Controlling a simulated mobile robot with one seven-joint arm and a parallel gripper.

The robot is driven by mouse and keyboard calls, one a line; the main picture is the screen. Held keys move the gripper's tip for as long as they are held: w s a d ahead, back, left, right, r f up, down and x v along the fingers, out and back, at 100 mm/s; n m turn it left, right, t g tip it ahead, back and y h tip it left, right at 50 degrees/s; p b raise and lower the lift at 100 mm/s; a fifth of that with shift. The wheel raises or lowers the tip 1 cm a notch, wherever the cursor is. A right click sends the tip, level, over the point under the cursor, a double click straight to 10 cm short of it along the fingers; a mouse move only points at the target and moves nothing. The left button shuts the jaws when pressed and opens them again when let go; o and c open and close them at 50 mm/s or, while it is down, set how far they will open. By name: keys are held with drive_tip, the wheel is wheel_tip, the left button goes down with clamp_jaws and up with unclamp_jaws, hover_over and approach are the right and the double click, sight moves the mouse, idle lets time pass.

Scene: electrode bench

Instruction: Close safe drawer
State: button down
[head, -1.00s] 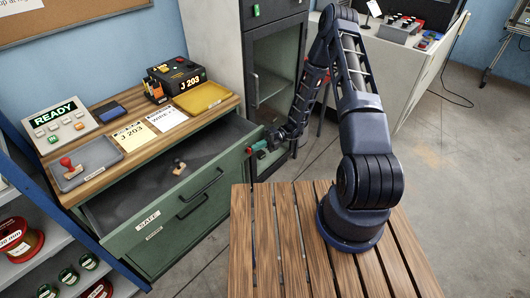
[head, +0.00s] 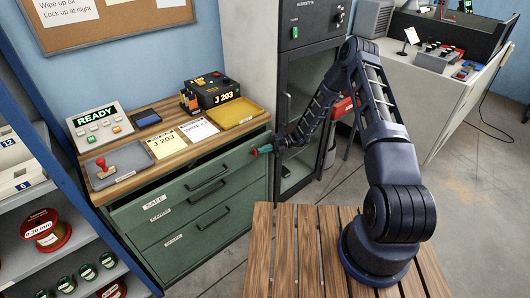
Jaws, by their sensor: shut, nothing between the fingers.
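The green safe drawer (head: 190,190), labelled SAFE, is the top drawer of the cabinet under the wooden top. Its front is close in under the top's edge, with a narrow dark strip showing above it.
A dark cabinet (head: 299,90) stands right of the drawers. A slatted wooden platform (head: 305,245) lies in front.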

idle(0.3)
drive_tip(key=w+d, duration=0.2)
drive_tip(key=d, duration=0.9)
drive_tip(key=m+t+y, duration=0.3)
drive_tip(key=m+t, duration=0.3)
drive_tip(key=t, duration=0.3)
approach(248, 155)
drive_tip(key=s+d, duration=0.3)
drive_tip(key=s, duration=0.4)
drive_tip(key=shift+w+a+r, duration=0.1)
drive_tip(key=shift+w+a, duration=0.45)
drive_tip(key=shift+a, duration=1.5)
drive_tip(key=shift+w+a+r, duration=0.1)
drive_tip(key=shift+w+a, duration=0.4)
drive_tip(key=shift+a, duration=1.6)
drive_tip(key=shift+w+a+r, duration=0.1)
drive_tip(key=shift+w+a, duration=0.45)
drive_tip(key=shift+a, duration=1.5)
drive_tip(key=w+a, duration=0.3)
drive_tip(key=shift+w+a, duration=0.25)
drive_tip(key=shift+w, duration=0.05)
drive_tip(key=shift+w+a+r, duration=0.1)
drive_tip(key=shift+w+a, duration=0.05)
drive_tip(key=shift+w, duration=0.05)
